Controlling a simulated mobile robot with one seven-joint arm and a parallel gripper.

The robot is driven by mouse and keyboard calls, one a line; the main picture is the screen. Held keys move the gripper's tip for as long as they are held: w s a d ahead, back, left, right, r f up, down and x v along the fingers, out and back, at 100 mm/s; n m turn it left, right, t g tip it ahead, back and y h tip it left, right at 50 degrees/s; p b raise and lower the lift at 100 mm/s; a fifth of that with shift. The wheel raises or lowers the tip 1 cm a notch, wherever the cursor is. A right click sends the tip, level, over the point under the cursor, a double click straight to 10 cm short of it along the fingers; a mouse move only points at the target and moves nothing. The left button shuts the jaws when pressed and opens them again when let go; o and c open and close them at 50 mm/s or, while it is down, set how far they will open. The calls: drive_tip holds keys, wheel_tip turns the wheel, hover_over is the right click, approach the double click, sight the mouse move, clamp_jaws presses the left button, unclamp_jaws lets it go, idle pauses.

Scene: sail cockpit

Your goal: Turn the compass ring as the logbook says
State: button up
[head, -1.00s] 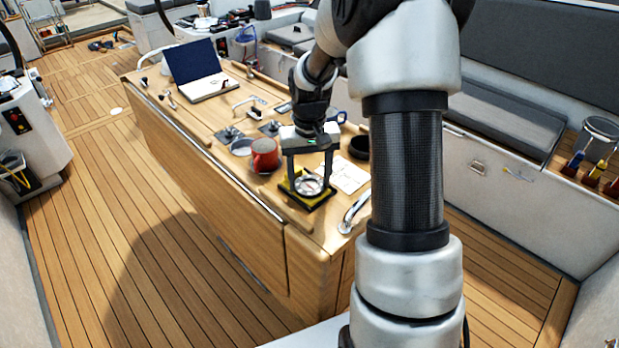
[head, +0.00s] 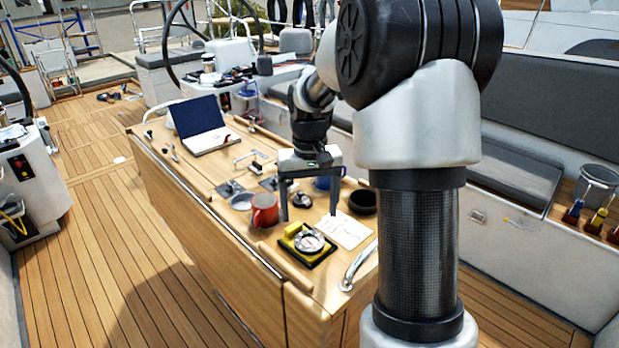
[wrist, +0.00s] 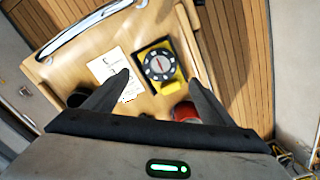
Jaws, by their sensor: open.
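The compass (head: 309,242) has a round ring with a dark edge and pale centre, on a yellow and black base near the table's front end. In the wrist view the compass ring (wrist: 159,64) shows a red needle and light marks around its rim; the marks are too small to read. A white page with writing (head: 343,230), perhaps from the logbook, lies just right of the compass; it also shows in the wrist view (wrist: 113,70). My gripper (head: 309,215) is open and empty, above and behind the compass, touching nothing I can see.
A red mug (head: 264,211) stands left of the compass. A dark round bowl (head: 362,201) is behind the page. A metal rail (head: 358,265) sits at the table's front right edge.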

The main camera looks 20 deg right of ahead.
wheel_tip(320, 180, up, 9)
drive_tip(key=shift+f, duration=0.1)
idle(0.4)
